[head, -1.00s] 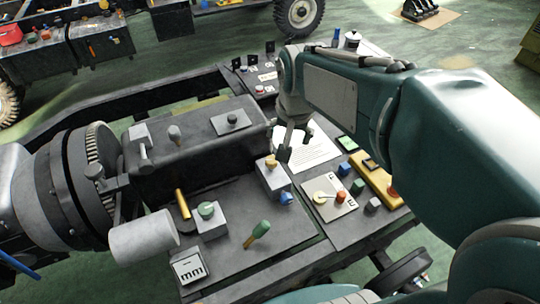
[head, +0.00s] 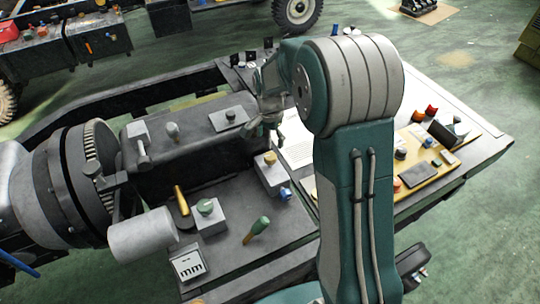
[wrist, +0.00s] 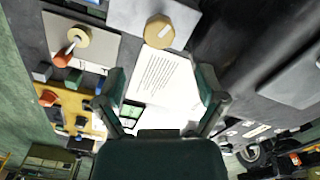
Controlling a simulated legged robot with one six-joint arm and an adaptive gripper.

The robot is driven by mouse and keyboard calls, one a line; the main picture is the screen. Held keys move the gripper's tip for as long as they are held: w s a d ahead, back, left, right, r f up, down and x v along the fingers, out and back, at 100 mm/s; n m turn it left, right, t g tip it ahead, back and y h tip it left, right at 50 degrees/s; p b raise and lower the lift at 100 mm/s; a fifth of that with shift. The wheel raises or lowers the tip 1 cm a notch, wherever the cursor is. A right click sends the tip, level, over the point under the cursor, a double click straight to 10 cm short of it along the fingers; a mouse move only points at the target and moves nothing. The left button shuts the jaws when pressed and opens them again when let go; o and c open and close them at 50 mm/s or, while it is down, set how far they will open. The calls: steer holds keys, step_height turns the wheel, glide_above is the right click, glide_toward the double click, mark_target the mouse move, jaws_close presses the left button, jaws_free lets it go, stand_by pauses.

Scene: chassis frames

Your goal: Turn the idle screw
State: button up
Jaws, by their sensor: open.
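A tan round knob (head: 270,158) sits on a grey block (head: 272,179) right of the dark engine block. In the wrist view the knob (wrist: 158,31) shows a pale slot-like mark on its face. It may be the idle screw; I see no label that says so. My gripper (head: 264,133) hangs over the engine block's right end, above and slightly left of the knob in the head view. In the wrist view my gripper (wrist: 160,72) has its two fingers spread wide with nothing between them. The knob lies beyond the fingertips, apart from them.
A printed white sheet (wrist: 162,78) lies beside the block. A green-topped lever (head: 258,228), a green knob (head: 205,207) and a brass handle (head: 182,200) stand nearby. A yellow panel (head: 425,170) with buttons is at right. My arm covers part of the deck.

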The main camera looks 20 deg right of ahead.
mark_target(270, 155)
step_height(270, 155, down, 8)
steer(key=shift+f, duration=0.1)
steer(key=c, duration=1.1)
